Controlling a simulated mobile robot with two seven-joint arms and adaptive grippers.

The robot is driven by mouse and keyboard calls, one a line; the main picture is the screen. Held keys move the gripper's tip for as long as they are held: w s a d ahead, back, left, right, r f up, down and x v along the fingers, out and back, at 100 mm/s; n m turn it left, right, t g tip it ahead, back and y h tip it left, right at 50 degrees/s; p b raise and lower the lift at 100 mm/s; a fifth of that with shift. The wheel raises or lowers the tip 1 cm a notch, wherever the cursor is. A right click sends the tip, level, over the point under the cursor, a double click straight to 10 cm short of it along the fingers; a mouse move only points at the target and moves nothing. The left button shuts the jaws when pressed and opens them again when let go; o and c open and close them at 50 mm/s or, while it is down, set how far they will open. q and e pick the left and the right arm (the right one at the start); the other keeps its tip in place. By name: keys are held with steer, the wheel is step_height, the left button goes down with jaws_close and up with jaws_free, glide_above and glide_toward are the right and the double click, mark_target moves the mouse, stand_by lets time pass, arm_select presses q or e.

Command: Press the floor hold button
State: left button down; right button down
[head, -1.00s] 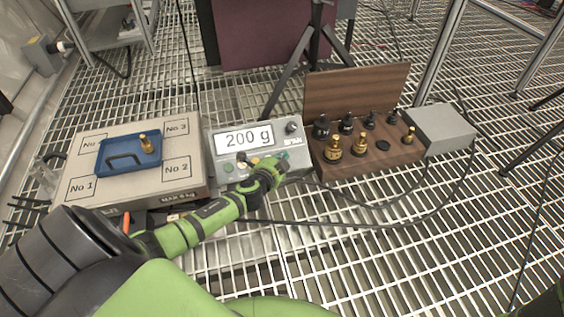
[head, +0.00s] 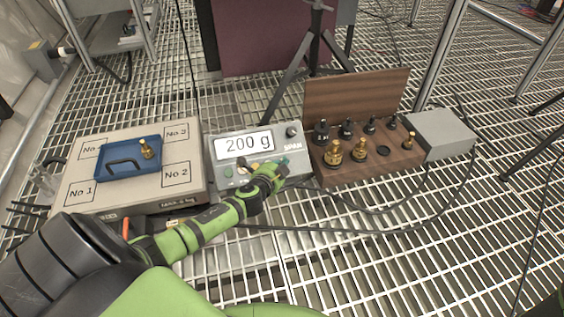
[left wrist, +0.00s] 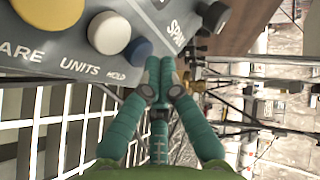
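The grey indicator box (head: 262,133) shows "200 g" on its display and has a row of coloured buttons. In the left wrist view, the blue button (left wrist: 138,51) stands above the small HOLD label, beside a white button (left wrist: 109,32) above UNITS. My left gripper (left wrist: 160,64) is shut and empty, its teal fingertips together just right of and below the blue button in the picture. A gap shows between them there; depth is hard to judge. In the head view my left gripper (head: 279,170) covers the box's lower right front. My right gripper is not in view.
Left is a scale platform (head: 190,150) with numbered corners and a blue tray (head: 118,174) holding a brass weight (head: 147,149). Right is a wooden weight box (head: 335,178) with several weights, beside a grey box (head: 443,134). Cables cross the grated floor; a tripod (head: 316,40) stands behind.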

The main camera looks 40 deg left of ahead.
arm_select(q)
steer(key=shift+f, duration=0.1)
stand_by(0.4)
steer(key=shift+w+a+f+b, duration=0.15)
steer(key=shift+a+f+b, duration=0.05)
steer(key=shift+f+b, duration=0.15)
steer(key=shift+r, duration=0.1)
steer(key=shift+d+r+p, duration=0.15)
steer(key=shift+r+p, duration=0.15)
steer(key=shift+p, duration=0.2)
steer(key=shift+s+r, duration=0.1)
steer(key=shift+s, duration=0.1)
steer(key=shift+d+r+p, duration=0.15)
steer(key=shift+r+p, duration=0.1)
steer(key=shift+p, duration=0.1)
steer(key=r+p, duration=0.1)
steer(key=s+d+r+p, duration=0.1)
steer(key=p, duration=0.1)
steer(key=s+d+r+p, duration=0.1)
steer(key=r, duration=0.1)
steer(key=shift+s+d+r+p, duration=0.1)
steer(key=shift+d+p, duration=0.1)
steer(key=shift+p, duration=0.2)
